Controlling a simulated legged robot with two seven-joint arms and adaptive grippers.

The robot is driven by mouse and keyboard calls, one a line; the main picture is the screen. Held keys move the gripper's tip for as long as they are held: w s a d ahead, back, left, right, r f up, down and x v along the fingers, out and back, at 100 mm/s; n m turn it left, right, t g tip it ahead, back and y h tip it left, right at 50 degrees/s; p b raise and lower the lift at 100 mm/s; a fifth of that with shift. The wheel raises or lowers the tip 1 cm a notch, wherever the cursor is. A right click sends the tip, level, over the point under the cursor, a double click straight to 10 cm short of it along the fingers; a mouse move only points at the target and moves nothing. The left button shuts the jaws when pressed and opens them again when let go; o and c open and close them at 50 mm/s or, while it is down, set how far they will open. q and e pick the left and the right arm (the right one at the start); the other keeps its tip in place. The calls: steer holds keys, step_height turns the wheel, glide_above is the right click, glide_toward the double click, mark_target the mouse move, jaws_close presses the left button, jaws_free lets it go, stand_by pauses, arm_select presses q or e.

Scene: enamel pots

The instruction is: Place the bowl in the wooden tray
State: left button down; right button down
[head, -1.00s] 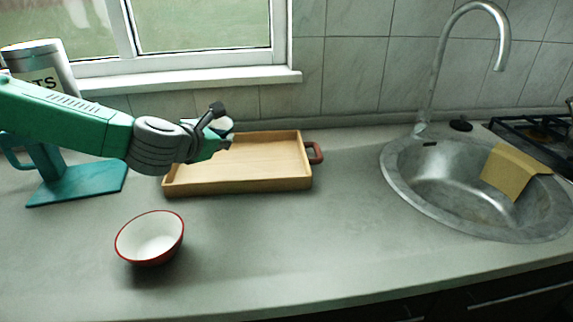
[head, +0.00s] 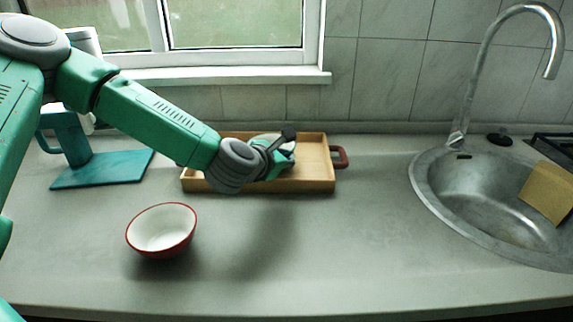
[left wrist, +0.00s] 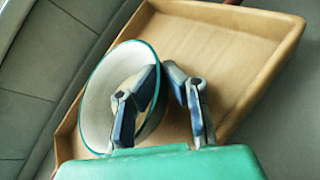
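A white bowl with a dark green rim (left wrist: 103,92) is held tilted by my left gripper (left wrist: 162,74). One finger is inside the bowl and the other outside, with the wall pinched between the tips. In the head view, the bowl (head: 270,138) is mostly hidden behind my left gripper (head: 286,150), over the wooden tray (head: 316,165). The tray also fills much of the left wrist view (left wrist: 225,65). I cannot tell whether the bowl touches the tray floor. My right gripper is out of view.
A white bowl with a red rim (head: 162,232) stands on the counter in front of the tray. A teal stand (head: 100,168) is at the left, with a canister behind. A sink (head: 480,195) with a tan cloth (head: 548,192) is at the right. The front middle counter is clear.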

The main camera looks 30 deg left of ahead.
arm_select(q)
steer(key=shift+d+f, duration=0.1)
steer(key=shift+f, duration=0.75)
steer(key=shift+d, duration=0.1)
steer(key=shift+r, duration=0.1)
steer(key=c, duration=1.7)
jaws_free()
